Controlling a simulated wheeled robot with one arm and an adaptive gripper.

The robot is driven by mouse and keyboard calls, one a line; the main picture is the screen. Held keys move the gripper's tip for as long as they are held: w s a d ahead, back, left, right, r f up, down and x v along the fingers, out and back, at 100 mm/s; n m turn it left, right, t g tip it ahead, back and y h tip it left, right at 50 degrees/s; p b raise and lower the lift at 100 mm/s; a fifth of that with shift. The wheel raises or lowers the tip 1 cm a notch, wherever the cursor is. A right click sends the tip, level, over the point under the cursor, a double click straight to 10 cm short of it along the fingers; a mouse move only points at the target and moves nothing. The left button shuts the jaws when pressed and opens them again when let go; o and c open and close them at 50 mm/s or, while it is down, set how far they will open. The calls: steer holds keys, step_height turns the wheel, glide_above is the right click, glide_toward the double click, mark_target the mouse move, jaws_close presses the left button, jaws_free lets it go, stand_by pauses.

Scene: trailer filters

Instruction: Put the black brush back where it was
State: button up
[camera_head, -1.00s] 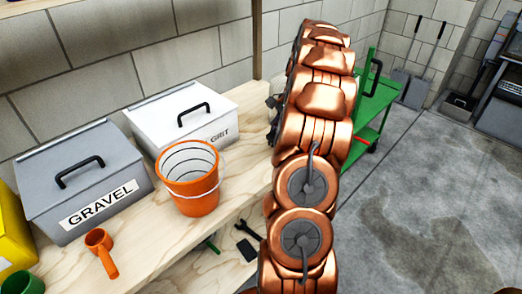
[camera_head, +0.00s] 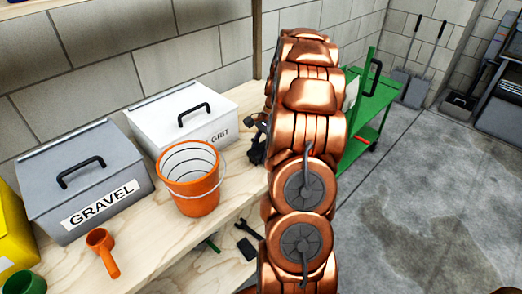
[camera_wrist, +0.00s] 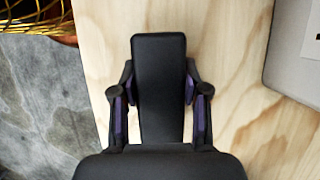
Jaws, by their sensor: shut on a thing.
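My gripper (camera_wrist: 161,82) is shut on the black brush (camera_wrist: 160,50), a flat black piece that stands between its two fingers in the wrist view. Wooden bench top lies beneath the brush there, with the bench's left edge close by. Whether the brush touches the wood, I cannot tell. In the head view, my gripper (camera_head: 257,142) shows only in part at the left side of my copper arm, over the right end of the wooden bench (camera_head: 140,232). The brush cannot be made out clearly in that view.
A white GRIT bin (camera_head: 185,118), a grey GRAVEL bin (camera_head: 85,180) and an orange bucket (camera_head: 190,180) stand on the bench left of my gripper. An orange scoop (camera_head: 103,250) lies in front. Dark items (camera_head: 246,248) lie on the lower shelf. A green cart (camera_head: 372,105) stands behind my arm.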

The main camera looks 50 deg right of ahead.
steer(key=o, duration=1.1)
steer(key=shift+v, duration=6.1)
steer(key=shift+a, duration=0.1)
